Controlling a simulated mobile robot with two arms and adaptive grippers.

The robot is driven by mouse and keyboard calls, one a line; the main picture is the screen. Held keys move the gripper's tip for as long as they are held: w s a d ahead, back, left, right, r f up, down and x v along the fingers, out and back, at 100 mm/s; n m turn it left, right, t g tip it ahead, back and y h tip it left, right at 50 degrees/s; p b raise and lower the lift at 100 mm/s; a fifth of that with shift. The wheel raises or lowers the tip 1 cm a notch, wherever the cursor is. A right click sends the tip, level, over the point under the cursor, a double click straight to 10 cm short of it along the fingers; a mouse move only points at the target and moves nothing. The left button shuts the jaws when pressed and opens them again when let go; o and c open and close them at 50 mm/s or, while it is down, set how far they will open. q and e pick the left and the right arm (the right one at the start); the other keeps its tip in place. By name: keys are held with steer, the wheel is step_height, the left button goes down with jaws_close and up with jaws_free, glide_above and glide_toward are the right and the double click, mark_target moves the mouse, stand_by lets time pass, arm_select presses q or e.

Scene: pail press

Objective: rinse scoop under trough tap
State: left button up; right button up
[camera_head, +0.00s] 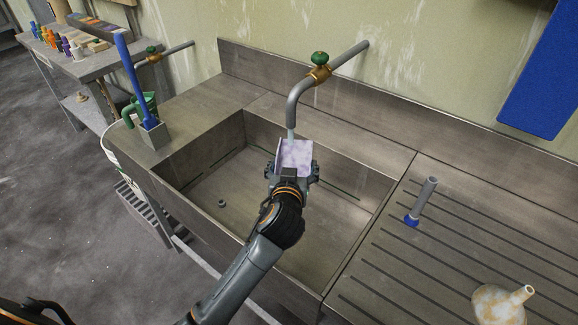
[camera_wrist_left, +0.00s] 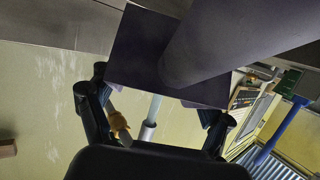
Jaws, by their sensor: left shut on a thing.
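The scoop (camera_head: 296,157) is pale lavender with whitish patches and sits under the spout of the trough tap (camera_head: 296,102). The tap is a grey bent pipe with a brass valve and green handle. A thin stream of water (camera_head: 291,134) runs from the spout onto or just behind the scoop's upper edge. My left gripper (camera_head: 292,172) is shut on the scoop and holds it above the trough (camera_head: 220,185). In the left wrist view the scoop (camera_wrist_left: 135,50) looks dark purple between the fingers (camera_wrist_left: 155,112). My right gripper is out of view.
A blue-handled brush (camera_head: 130,75) stands in a grey holder on the left ledge, beside a green item (camera_head: 148,103). A blue-ended grey tube (camera_head: 424,195) and a stained funnel (camera_head: 500,305) are on the ribbed drainboard at right. A second tap (camera_head: 170,52) is at back left.

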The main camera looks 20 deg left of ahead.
arm_select(q)
steer(key=shift+a, duration=0.15)
steer(key=shift+s+a, duration=0.1)
steer(key=shift+a, duration=0.35)
steer(key=shift+s+d+p, duration=0.25)
steer(key=shift+s+p, duration=0.05)
steer(key=shift+s, duration=0.85)
steer(key=shift+s+d+p, duration=0.2)
steer(key=shift+s+p, duration=0.05)
steer(key=shift+s, duration=0.85)
steer(key=shift+s+d, duration=0.15)
steer(key=shift+s, duration=0.7)
steer(key=shift+s+d, duration=0.1)
steer(key=shift+s, duration=0.75)
